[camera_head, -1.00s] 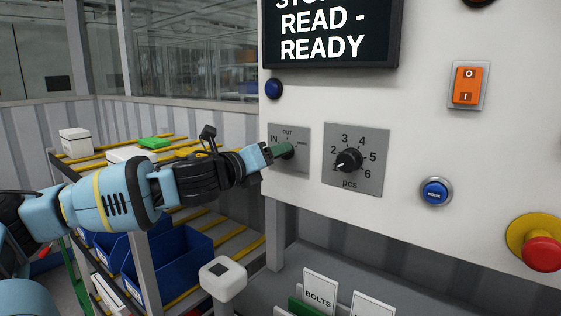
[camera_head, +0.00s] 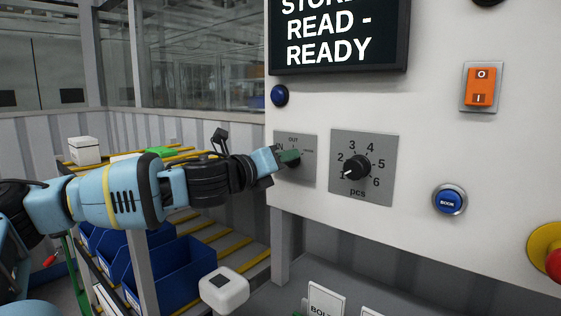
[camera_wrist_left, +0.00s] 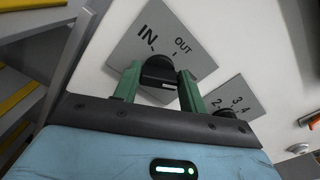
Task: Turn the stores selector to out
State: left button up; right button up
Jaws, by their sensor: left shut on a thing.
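The stores selector is a black knob (camera_wrist_left: 158,72) on a grey plate (camera_head: 305,176) marked IN and OUT, on the white panel. In the head view the fingers hide much of the knob. My left gripper (camera_head: 290,156) reaches it from the left. In the left wrist view its two green fingers (camera_wrist_left: 158,84) stand on either side of the knob and are shut on it. IN lies at the upper left of the knob and OUT at the upper right. I cannot tell for sure which mark the knob points to. My right gripper is not in view.
Right of the selector is a pcs dial (camera_head: 356,167) on its own plate. Farther right are an orange rocker switch (camera_head: 481,86), a blue BOOK button (camera_head: 448,200) and a red stop button (camera_head: 554,264). A display (camera_head: 335,37) reads READY. Blue bins (camera_head: 178,275) stand below my arm.

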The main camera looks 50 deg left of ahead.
pick_arm(q)
jog(key=shift+c, duration=0.4)
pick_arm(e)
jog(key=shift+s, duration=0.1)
pick_arm(q)
jog(key=shift+n, duration=0.4)
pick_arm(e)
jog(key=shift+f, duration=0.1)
pick_arm(q)
jog(key=shift+f+n+b, duration=0.15)
jog(key=shift+n+b, duration=0.35)
jog(key=shift+n, duration=2.2)
jog(key=shift+f+n+b, duration=0.15)
jog(key=shift+n+b, duration=0.35)
jog(key=shift+n, duration=2.2)
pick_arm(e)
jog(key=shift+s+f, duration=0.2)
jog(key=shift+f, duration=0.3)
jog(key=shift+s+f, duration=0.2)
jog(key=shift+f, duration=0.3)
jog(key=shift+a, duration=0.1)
pick_arm(q)
jog(key=o, duration=1)
jog(key=shift+r, duration=0.1)
